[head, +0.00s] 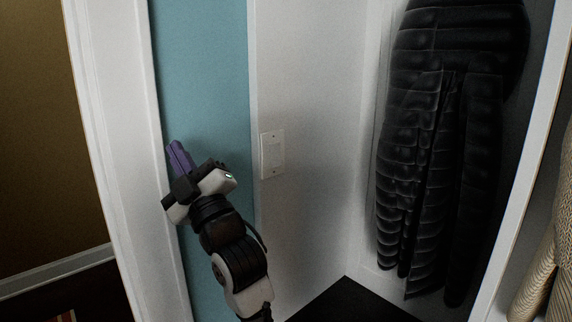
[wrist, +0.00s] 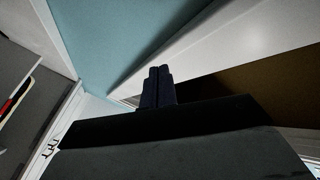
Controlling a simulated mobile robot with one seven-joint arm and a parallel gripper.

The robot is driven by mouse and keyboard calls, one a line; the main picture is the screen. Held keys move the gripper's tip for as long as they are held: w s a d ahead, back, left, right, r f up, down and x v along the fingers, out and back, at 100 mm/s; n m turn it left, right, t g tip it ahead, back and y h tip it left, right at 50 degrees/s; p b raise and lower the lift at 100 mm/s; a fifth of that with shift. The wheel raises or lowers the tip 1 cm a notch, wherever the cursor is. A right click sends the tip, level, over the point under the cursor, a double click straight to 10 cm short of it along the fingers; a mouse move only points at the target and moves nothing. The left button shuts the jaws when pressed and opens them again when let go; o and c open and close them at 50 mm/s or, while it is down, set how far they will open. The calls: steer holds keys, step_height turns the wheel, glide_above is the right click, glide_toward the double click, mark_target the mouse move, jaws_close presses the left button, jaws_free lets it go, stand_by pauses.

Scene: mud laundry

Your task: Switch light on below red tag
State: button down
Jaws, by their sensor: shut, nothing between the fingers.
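A white light switch plate (head: 272,154) is on the white wall, right of the teal wall strip in the head view. No red tag shows in either view. My gripper (head: 178,150) is in front of the teal strip, left of the switch plate and apart from it, with its purple fingers pointing up and to the left. In the wrist view the gripper fingers (wrist: 158,84) are together and empty. The switch plate cannot be made out in the wrist view.
A black puffer jacket (head: 450,140) hangs in the alcove on the right. A white door frame (head: 118,150) stands left of the teal wall (head: 205,80). A beige striped garment (head: 545,265) is at the far right. The space before the switch wall looks clear.

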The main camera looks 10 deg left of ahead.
steer(key=w+d+f+n+h, duration=0.25)
steer(key=w+d+h, duration=0.25)
steer(key=w+d, duration=0.45)
steer(key=n+g+h, duration=0.2)
steer(key=n+g, duration=0.3)
glide_toward(277, 165)
steer(key=v, duration=0.7)
steer(key=shift+s+r+p, duration=0.2)
steer(key=shift+p, duration=0.25)
steer(key=p+x, duration=0.4)
steer(key=x, duration=0.9)
steer(key=shift+w, duration=0.2)
steer(key=shift+w+a+f, duration=0.15)
steer(key=shift+w+a, duration=0.1)
steer(key=shift+a, duration=0.1)
steer(key=shift+f+t, duration=0.15)
steer(key=shift+t, duration=0.15)
